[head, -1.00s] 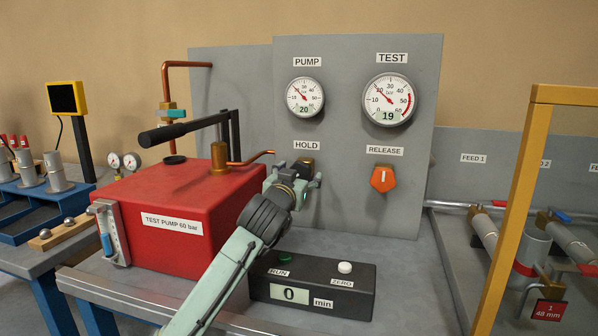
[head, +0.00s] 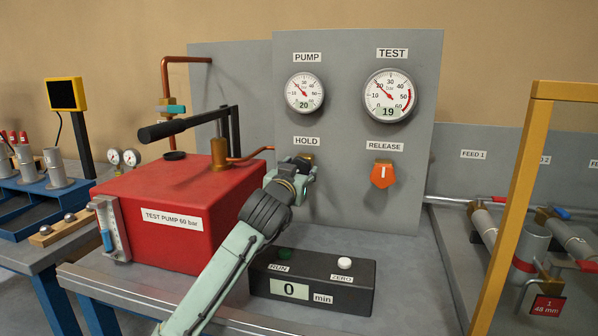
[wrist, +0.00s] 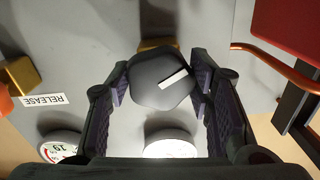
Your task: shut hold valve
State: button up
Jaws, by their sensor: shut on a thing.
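The hold valve shows in the wrist view as a dark faceted knob (wrist: 150,94) with a white mark lying at a slant across its face. My gripper (wrist: 160,82) has one finger on each side of the knob and is shut on it. In the head view my gripper (head: 304,171) is at the panel just below the HOLD label (head: 306,141). It hides most of the valve there; only a bit of brass (head: 307,156) shows above it.
The orange RELEASE knob (head: 383,175) is to the right, its white mark upright. The PUMP gauge (head: 305,93) reads 20 and the TEST gauge (head: 389,95) 19. The red pump box (head: 165,230) and its copper pipe (head: 252,157) are left; a black timer box (head: 345,293) reading 0 is below.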

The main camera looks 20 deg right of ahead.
jog(key=shift+m, duration=0.3)
jog(key=shift+c, duration=0.5)
jog(key=shift+m, duration=1)
jog(key=m, duration=0.4)
jog(key=shift+m, duration=0.3)
jog(key=m, duration=0.3)
jog(key=shift+m+b, duration=0.3)
jog(key=shift+b, duration=0.05)
jog(key=m, duration=0.3)
jog(key=shift+r+m, duration=0.1)
jog(key=shift+m, duration=0.2)
jog(key=m, duration=0.5)
jog(key=shift+m+p, duration=0.65)
jog(key=shift+m, duration=1.65)
